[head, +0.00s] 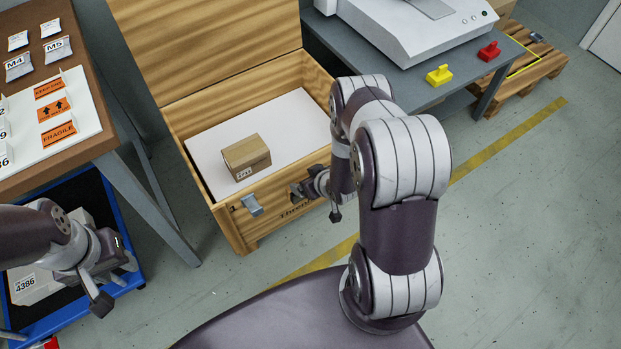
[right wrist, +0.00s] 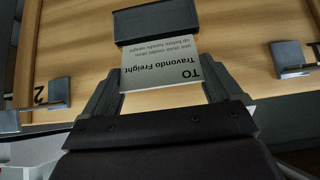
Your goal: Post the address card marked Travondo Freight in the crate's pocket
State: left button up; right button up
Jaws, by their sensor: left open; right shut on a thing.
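The address card (right wrist: 160,65), grey with "TO Travondo Freight" printed on it, appears upside down in the right wrist view. My right gripper (right wrist: 160,95) is shut on it, a finger at each side. The dark pocket (right wrist: 155,22) is on the crate's wooden front, just beyond the card's far edge; I cannot tell whether they touch. In the head view the open wooden crate (head: 236,225) stands in the middle, and my right gripper (head: 303,189) is at its front, partly hiding it. My left gripper (head: 118,282) is open and empty above the blue cart at lower left.
A small carton (head: 246,157) sits on the white bed in the crate. Metal latches (head: 252,205) project from its front. A label table (head: 75,155) stands left, above the blue cart (head: 125,225). A grey bench (head: 430,92) with a machine stands behind right.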

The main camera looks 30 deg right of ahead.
jog(key=shift+f+b, duration=0.55)
jog(key=shift+f, duration=0.3)
jog(key=o, duration=0.9)
jog(key=p+v, duration=0.6)
jog(key=v, duration=0.6)
jog(key=shift+s+r, duration=0.25)
